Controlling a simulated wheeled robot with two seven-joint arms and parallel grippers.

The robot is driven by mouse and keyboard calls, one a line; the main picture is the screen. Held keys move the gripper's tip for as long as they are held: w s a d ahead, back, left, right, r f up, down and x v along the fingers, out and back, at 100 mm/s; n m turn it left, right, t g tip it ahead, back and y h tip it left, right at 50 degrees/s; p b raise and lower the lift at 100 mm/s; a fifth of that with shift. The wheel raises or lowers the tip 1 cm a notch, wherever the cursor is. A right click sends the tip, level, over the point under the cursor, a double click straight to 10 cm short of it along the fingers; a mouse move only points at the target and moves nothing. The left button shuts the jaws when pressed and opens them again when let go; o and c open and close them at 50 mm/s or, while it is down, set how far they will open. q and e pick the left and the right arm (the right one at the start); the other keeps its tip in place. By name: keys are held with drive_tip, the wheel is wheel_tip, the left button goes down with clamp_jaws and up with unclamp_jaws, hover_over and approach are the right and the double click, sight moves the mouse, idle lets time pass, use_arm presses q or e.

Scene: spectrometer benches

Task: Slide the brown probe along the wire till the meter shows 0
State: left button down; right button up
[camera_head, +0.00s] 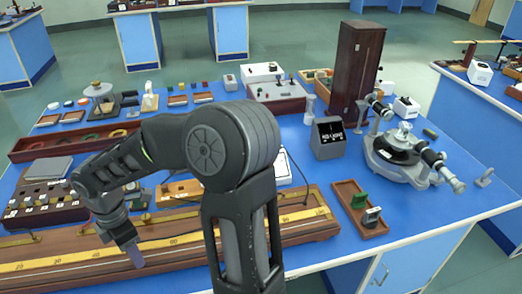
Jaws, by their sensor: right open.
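A long wooden board (312,228) with a yellow numbered scale (72,257) runs across the front of the blue bench. The thin wire along it is too fine to follow. My right gripper (132,255) hangs over the left half of the board, fingers pointing down at the scale, open. I cannot make out the brown probe; it may be hidden by the gripper or arm. A dark grey box with a small display (329,134), perhaps the meter, stands behind the board; its reading is too small to tell. My left gripper is not in view.
A brown tray (347,190) with green and grey pieces lies right of the board. A spectrometer (398,155) stands at the right, and a tall brown cabinet (352,75) behind. Boxes and a slotted block (45,197) crowd the left. My right arm hides the board's middle.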

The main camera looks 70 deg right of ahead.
drive_tip(key=shift+r, duration=3.95)
drive_tip(key=shift+f, duration=0.1)
